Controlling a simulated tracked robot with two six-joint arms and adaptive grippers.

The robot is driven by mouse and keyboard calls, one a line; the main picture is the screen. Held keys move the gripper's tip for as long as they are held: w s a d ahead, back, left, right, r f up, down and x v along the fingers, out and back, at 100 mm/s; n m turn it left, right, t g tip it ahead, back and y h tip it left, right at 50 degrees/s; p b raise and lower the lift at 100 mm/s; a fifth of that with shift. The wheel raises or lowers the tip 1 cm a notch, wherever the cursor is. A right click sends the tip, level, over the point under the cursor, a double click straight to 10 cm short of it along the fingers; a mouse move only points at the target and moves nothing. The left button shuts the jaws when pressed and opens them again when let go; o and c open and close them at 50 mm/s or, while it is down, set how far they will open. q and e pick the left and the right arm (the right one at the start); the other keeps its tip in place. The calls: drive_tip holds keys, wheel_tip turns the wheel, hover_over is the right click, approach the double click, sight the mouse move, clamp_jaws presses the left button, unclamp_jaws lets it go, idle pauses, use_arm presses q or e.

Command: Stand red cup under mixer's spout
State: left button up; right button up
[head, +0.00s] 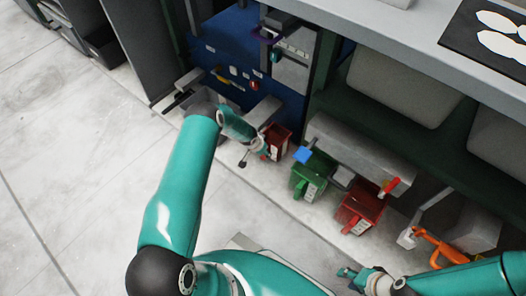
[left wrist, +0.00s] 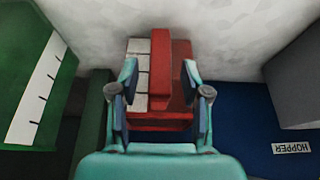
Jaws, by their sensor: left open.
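A small red cup (head: 278,142) with a white scale strip stands on the floor in front of the blue machine (head: 232,45), seen in the head view. My left gripper (head: 258,147) is close at its left side. In the left wrist view the red cup (left wrist: 178,115) shows its bar handle between the two fingers of my left gripper (left wrist: 160,72). Those fingers are apart, one on each side of the handle. I cannot tell whether they touch it. My right gripper (head: 352,279) is low in the head view, away from the cup. I cannot make out a spout for certain.
A green container (head: 308,181) and a larger red container (head: 360,208) stand to the right of the cup. An orange-handled tool (head: 440,248) lies farther right. A HOPPER label (left wrist: 292,148) shows on blue in the left wrist view. The pale floor at left is clear.

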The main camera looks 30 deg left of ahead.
use_arm(q)
drive_tip(key=shift+r, duration=0.15)
drive_tip(key=shift+r+p, duration=0.2)
drive_tip(key=shift+p, duration=0.25)
drive_tip(key=p+v, duration=1.2)
drive_tip(key=p, duration=0.9)
drive_tip(key=s+d+r+g+h, duration=0.1)
drive_tip(key=s+d+r, duration=0.25)
drive_tip(key=d, duration=0.25)
drive_tip(key=s+d+r+n+g+h, duration=0.1)
drive_tip(key=s+d+r+h, duration=0.2)
drive_tip(key=d, duration=0.4)
drive_tip(key=s+d+r, duration=0.3)
drive_tip(key=s+d, duration=0.1)
drive_tip(key=d, duration=0.2)
drive_tip(key=s+d+r+n+g, duration=0.1)
drive_tip(key=s+d+r, duration=0.1)
drive_tip(key=s+r, duration=0.4)
drive_tip(key=s+d+r+n, duration=0.1)
drive_tip(key=s+d+r, duration=0.2)
drive_tip(key=s+r, duration=0.4)
drive_tip(key=shift+s+d+r+g, duration=0.2)
drive_tip(key=shift+d+r+g, duration=0.15)
drive_tip(key=shift+r, duration=0.55)
